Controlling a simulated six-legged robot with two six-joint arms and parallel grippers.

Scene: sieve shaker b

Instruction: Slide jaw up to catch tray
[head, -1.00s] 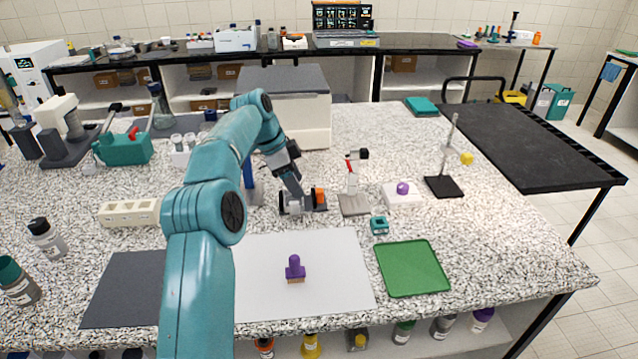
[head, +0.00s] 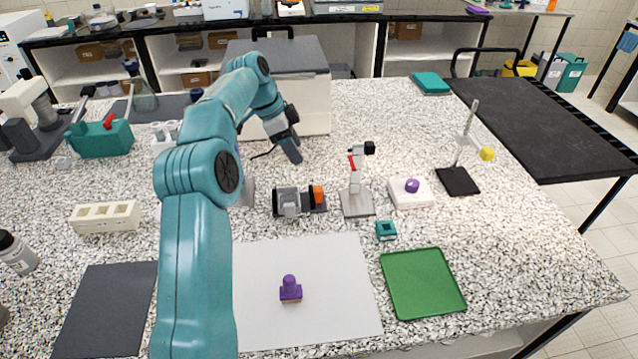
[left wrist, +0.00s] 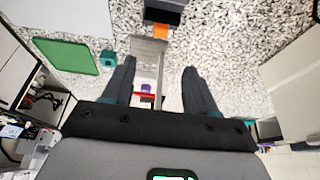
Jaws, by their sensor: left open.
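A small grey clamp-like device (head: 290,203) with an orange block (head: 318,195) on its right side sits on the speckled bench. I cannot tell for sure which part is its sliding jaw. In the left wrist view its dark end (left wrist: 165,12) and the orange block (left wrist: 160,31) show at the top. A green tray (head: 423,284) lies flat at the front right; it also shows in the left wrist view (left wrist: 66,56). My left gripper (head: 293,156) is above and behind the device, apart from it. Its two fingers (left wrist: 160,75) are open and empty. My right gripper is out of view.
A red-levered stand (head: 357,200) is right of the device, with a small teal block (head: 386,231) in front. A purple-handled stamp (head: 290,289) stands on a white sheet (head: 335,320). A large white box (head: 305,105) is behind my gripper.

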